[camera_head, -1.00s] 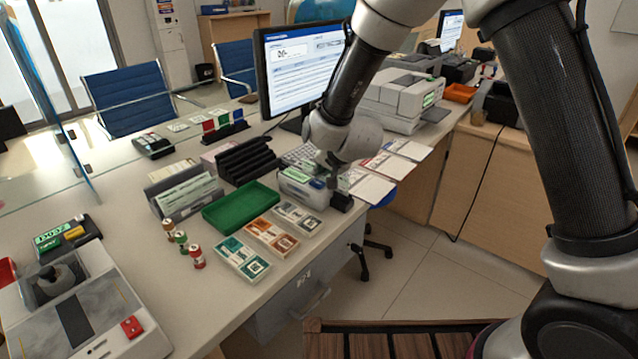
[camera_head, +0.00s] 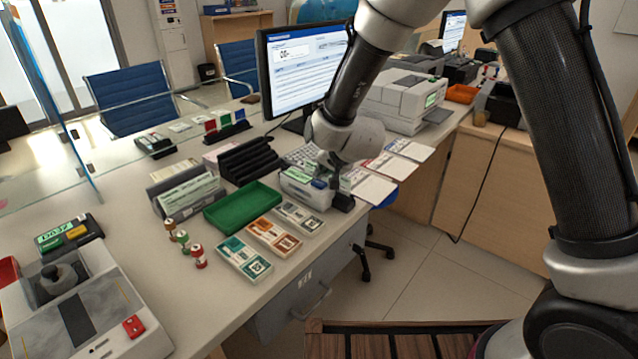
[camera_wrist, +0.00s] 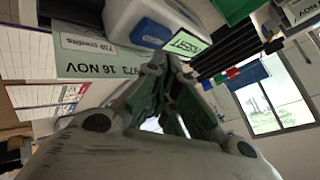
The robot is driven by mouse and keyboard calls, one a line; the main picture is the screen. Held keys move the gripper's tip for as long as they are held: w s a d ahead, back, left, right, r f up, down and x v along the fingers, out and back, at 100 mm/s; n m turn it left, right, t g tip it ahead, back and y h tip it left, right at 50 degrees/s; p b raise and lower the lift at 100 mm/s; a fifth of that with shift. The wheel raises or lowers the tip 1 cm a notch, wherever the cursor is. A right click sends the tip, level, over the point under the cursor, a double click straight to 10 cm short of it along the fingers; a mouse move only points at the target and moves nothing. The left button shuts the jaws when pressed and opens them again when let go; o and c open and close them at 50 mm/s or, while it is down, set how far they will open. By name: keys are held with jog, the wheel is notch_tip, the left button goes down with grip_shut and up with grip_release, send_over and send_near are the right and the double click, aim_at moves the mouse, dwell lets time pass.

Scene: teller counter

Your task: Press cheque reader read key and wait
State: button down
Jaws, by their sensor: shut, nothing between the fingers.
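The cheque reader (camera_head: 303,190) is a small pale grey box with a blue top part, near the counter's front edge. In the wrist view the cheque reader (camera_wrist: 128,18) shows large at the top, with a blue part (camera_wrist: 150,30) and a lit green display (camera_wrist: 186,43) whose lettering I cannot read surely. A green cheque slip marked 16 NOV (camera_wrist: 85,55) lies beside it. My gripper (camera_wrist: 170,68) is shut and empty, its fingertips close to the reader near the display. In the head view my wrist hides the fingers. I cannot tell whether they touch a key.
A green tray (camera_head: 243,207), a black sorter (camera_head: 250,160) and card packs (camera_head: 273,237) stand left of the reader. A monitor (camera_head: 300,70) is behind my arm. Paper forms (camera_head: 372,188) lie to the right. The counter front edge is close to the reader.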

aim_at(323, 181)
jog(key=shift+f, duration=0.15)
jog(key=shift+f, duration=0.3)
jog(key=shift+f, duration=0.45)
dwell(0.7)
dwell(0.3)
jog(key=shift+r, duration=0.9)
jog(key=shift+d+r, duration=0.1)
jog(key=shift+r, duration=2.4)
